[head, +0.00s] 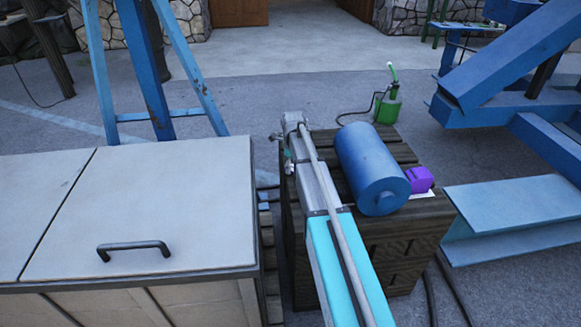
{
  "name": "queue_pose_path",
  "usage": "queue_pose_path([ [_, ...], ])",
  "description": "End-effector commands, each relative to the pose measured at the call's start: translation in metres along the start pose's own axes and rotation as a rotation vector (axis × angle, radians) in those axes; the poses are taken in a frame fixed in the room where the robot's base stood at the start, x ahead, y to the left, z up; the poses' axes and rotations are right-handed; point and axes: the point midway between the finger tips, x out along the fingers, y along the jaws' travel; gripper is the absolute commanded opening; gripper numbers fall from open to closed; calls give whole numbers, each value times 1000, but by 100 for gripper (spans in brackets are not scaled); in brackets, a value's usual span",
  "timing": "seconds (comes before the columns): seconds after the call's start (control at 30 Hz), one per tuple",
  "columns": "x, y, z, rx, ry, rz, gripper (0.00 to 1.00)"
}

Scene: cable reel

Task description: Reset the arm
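My arm, with a teal and light grey link, reaches from the bottom edge up past the left side of a dark wooden crate. Small grey and teal parts of mine show at its far end, near the crate's back left corner. I cannot make out the gripper's fingers there, nor whether they are open or shut. No held object can be made out. A blue cylinder (370,166) with a round hub on its near end lies on the wooden crate (385,240), just right of my arm and apart from it.
A purple block (420,180) sits right of the cylinder. A green canister (387,107) with a hose stands behind the crate. A pale cabinet (150,200) with a dark handle (134,249) fills the left. Blue steel beams (520,210) stand right. Open floor (290,65) lies beyond.

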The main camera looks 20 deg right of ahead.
Motion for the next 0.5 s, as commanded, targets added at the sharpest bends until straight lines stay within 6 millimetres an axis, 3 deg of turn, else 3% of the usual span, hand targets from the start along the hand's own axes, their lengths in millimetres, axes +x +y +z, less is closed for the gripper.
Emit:
queue_pose_path([
  [0.1,0,0,0,0,0,0,100],
  [0.5,0,0,0,0,0,0,100],
])
